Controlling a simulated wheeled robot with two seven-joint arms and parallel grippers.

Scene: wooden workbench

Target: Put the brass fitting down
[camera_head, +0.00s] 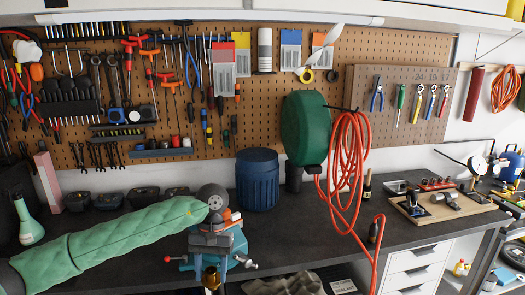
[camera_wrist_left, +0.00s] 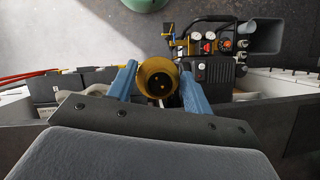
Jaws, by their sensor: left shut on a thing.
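My left gripper (camera_head: 211,269) hangs at the front edge of the bench, with its arm in a green sleeve coming in from the left. Its two blue fingers are shut on the brass fitting (camera_head: 211,279), which shows low in the head view. In the left wrist view, the brass fitting (camera_wrist_left: 150,74) is a round, gold-coloured piece with dark holes in its end, between the fingers of the left gripper (camera_wrist_left: 158,84). Floor shows beyond it there. My right gripper is not in view.
A red hose (camera_head: 345,165) hangs over the bench. Free top lies right of the drum. A compressor (camera_wrist_left: 212,62) stands on the floor.

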